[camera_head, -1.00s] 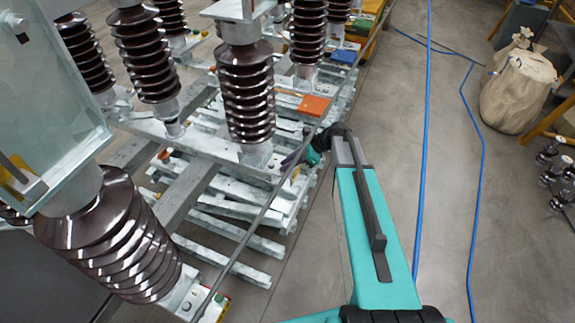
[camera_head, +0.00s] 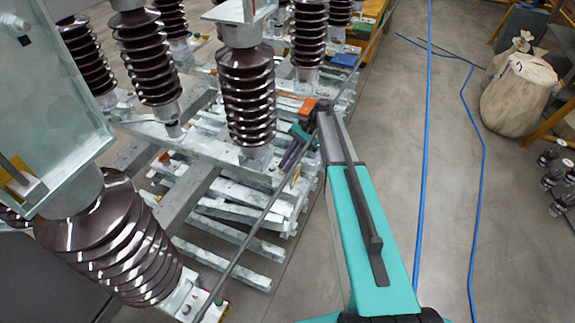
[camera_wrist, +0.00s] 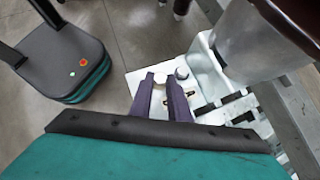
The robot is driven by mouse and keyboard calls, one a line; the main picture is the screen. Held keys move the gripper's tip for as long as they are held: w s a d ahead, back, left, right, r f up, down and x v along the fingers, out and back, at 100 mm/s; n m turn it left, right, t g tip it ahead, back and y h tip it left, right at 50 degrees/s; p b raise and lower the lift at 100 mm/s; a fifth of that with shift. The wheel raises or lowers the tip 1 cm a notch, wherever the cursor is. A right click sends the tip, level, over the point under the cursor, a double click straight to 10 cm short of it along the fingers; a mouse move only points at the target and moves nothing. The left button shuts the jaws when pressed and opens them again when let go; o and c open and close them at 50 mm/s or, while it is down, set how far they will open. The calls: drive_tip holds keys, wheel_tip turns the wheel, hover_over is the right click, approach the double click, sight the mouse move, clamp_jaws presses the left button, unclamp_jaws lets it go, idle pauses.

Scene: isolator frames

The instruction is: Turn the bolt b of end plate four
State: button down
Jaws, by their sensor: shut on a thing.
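In the wrist view, my gripper (camera_wrist: 161,80) has its two purple fingers on either side of a pale bolt head (camera_wrist: 160,77) and is shut on it. The bolt stands on a pale metal end plate (camera_wrist: 135,83). A second rounded bolt head (camera_wrist: 182,72) stands just right of the fingers, apart from them. No marking shows which bolt is b or which plate is four. In the head view, my gripper (camera_head: 288,160) reaches down and left beside the metal frame; the held bolt is hidden there.
Brown ribbed insulators (camera_head: 246,95) rise close to the left of my arm, and one base fills the right of the wrist view. A long thin rod (camera_head: 255,225) crosses the frame's edge. The floor (camera_head: 390,140) on the right is open, with blue cables (camera_head: 424,140).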

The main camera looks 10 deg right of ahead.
drive_tip(key=shift+w+a+f+n+g+h, duration=0.15)
drive_tip(key=shift+n+g+h, duration=0.35)
drive_tip(key=shift+n+g, duration=0.5)
drive_tip(key=shift+n, duration=0.3)
drive_tip(key=c, duration=1.7)
unclamp_jaws()
drive_tip(key=shift+o, duration=0.2)
drive_tip(key=shift+w, duration=0.1)
drive_tip(key=shift+b+v, duration=0.5)
drive_tip(key=shift+v, duration=0.55)
drive_tip(key=p+v, duration=0.1)
drive_tip(key=v, duration=0.3)
drive_tip(key=shift+a, duration=0.1)
drive_tip(key=p+v, duration=0.6)
drive_tip(key=shift+s+p, duration=0.25)
drive_tip(key=shift+p, duration=0.1)
